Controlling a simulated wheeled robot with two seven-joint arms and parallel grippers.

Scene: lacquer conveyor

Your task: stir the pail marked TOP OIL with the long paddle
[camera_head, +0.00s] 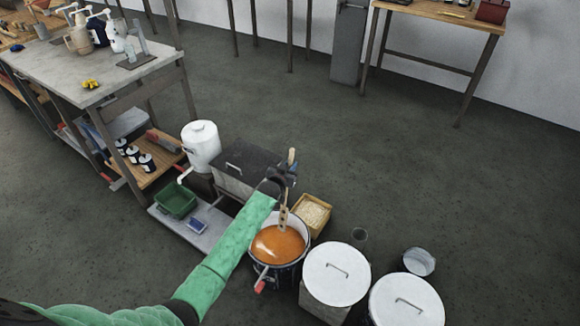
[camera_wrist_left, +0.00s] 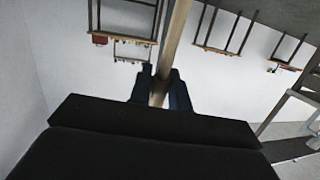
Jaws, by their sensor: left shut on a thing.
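My left arm, in a green sleeve, reaches in from the lower left of the head view. My left gripper (camera_head: 282,184) is shut on the long paddle (camera_head: 283,216), whose wooden shaft stands nearly upright. The shaft also shows between the fingers in the left wrist view (camera_wrist_left: 175,45). The paddle's lower end goes into an open pail (camera_head: 252,266) of orange-brown liquid (camera_head: 278,246); its tip is hidden in the liquid. I cannot read any TOP OIL marking on the pail. My right gripper is not in view.
Two white-lidded drums (camera_head: 337,274) (camera_head: 406,300) stand right of the pail. A wooden box (camera_head: 326,222) of pale material and a dark chest (camera_head: 245,165) sit behind it. A white dispenser (camera_head: 201,147), green tub (camera_head: 175,200) and small bucket (camera_head: 419,262) are near.

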